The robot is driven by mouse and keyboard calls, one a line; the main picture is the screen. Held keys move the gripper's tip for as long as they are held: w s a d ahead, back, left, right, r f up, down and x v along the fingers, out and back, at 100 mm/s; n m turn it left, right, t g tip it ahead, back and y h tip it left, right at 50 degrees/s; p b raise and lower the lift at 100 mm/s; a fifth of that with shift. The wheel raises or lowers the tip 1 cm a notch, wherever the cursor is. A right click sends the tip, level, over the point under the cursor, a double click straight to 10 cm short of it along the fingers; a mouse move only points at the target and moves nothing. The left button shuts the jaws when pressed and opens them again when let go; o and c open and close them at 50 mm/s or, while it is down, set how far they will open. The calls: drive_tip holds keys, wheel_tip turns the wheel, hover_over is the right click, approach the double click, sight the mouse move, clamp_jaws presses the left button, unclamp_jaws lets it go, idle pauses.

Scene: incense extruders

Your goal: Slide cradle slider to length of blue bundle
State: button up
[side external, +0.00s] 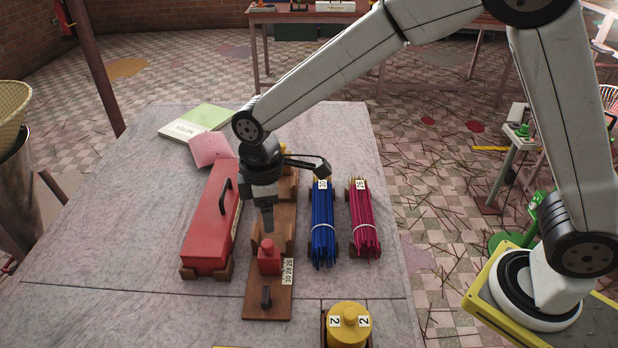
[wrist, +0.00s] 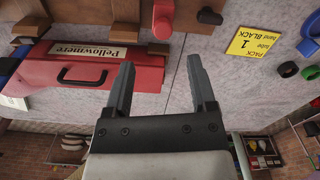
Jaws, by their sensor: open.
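The cradle is a long wooden board (side external: 267,306) with a red slider (side external: 269,262) that has a knob on top. The blue bundle (side external: 322,222) lies to the right of the cradle, banded in white, with a numbered tag too small to read surely. My gripper (side external: 268,225) hangs over the cradle, just above and behind the slider knob; contact cannot be told. In the wrist view my gripper (wrist: 160,62) has its fingers apart with nothing held; a red slider-like piece (wrist: 162,20) shows beyond the fingertips.
A red lidded box (side external: 208,225) with a handle stands close left of the cradle. A crimson bundle (side external: 364,220) lies right of the blue one. A yellow round piece (side external: 348,322) is at the front. A yellow card (wrist: 254,42) shows in the wrist view.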

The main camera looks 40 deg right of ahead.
sight(267, 243)
drive_tip(key=shift+a, duration=0.4)
drive_tip(key=shift+f, duration=0.1)
drive_tip(key=shift+f, duration=3.85)
drive_tip(key=shift+c, duration=0.2)
drive_tip(key=shift+w, duration=0.1)
clamp_jaws()
